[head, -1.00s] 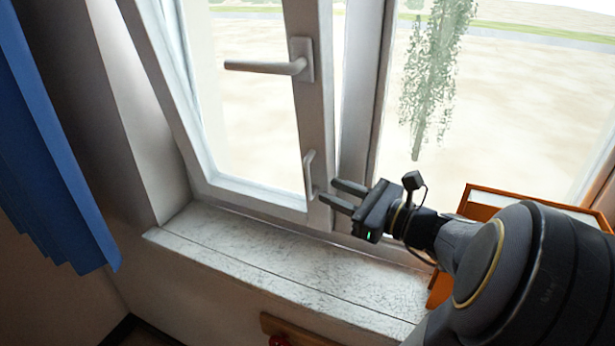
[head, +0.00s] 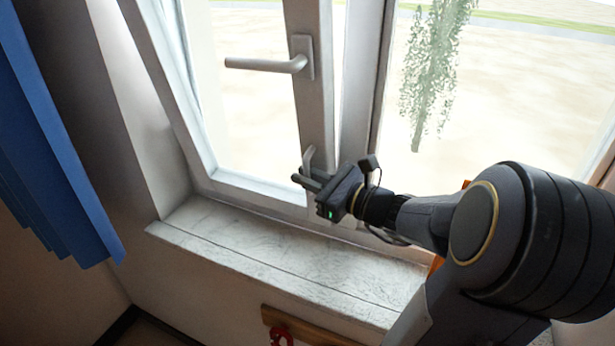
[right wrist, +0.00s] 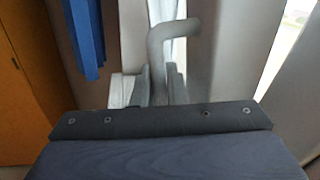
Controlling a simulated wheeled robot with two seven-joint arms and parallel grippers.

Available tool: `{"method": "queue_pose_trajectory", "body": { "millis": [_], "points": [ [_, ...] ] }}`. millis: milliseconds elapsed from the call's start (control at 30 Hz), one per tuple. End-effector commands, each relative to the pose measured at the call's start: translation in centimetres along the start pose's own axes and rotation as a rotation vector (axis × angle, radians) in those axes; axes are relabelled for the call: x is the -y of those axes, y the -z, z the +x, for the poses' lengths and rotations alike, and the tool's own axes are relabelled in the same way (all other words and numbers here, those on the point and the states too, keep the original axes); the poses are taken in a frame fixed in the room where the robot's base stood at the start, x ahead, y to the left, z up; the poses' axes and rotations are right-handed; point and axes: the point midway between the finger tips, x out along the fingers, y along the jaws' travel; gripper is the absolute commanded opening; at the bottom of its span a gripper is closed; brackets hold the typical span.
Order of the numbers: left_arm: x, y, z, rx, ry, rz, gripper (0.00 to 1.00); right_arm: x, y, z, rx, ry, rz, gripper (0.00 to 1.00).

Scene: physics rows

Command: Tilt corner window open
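The white corner window sash (head: 312,110) leans inward, with a wedge-shaped gap along its right side that is wider at the top. Its upper lever handle (head: 265,65) points horizontally left. A small lower pull handle (head: 308,158) sits near the sash's bottom right corner. My right gripper (head: 304,180) is at this lower handle, its fingers close together around the bar. In the right wrist view the pull handle (right wrist: 171,34) runs down between the two fingers (right wrist: 159,88). The fingertips partly hide its lower end. My left gripper is not in view.
A marble-like sill (head: 270,255) runs clear below the window. A blue curtain (head: 55,150) hangs at the left. A wooden rail (head: 310,328) with a red item (head: 281,336) is below the sill. Something orange (head: 436,264) is mostly hidden behind my right arm.

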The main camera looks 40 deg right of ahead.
Motion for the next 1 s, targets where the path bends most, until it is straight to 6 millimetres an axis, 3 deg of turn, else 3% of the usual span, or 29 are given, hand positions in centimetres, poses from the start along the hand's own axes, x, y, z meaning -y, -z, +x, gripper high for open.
{"method": "queue_pose_trajectory", "body": {
  "millis": [733,767,867,1000],
  "points": [
    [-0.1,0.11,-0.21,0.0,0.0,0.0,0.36,0.67,-0.21,0.06,-0.002,0.003,0.025,0.0],
    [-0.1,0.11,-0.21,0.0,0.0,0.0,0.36,0.67,-0.22,0.06,-0.002,0.003,0.024,0.14],
    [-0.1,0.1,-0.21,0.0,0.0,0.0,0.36,0.63,-0.19,0.06,-0.003,0.002,0.024,0.27],
    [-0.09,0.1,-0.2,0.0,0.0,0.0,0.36,0.58,-0.15,0.07,-0.004,0.001,0.024,0.3]
  ]
}}
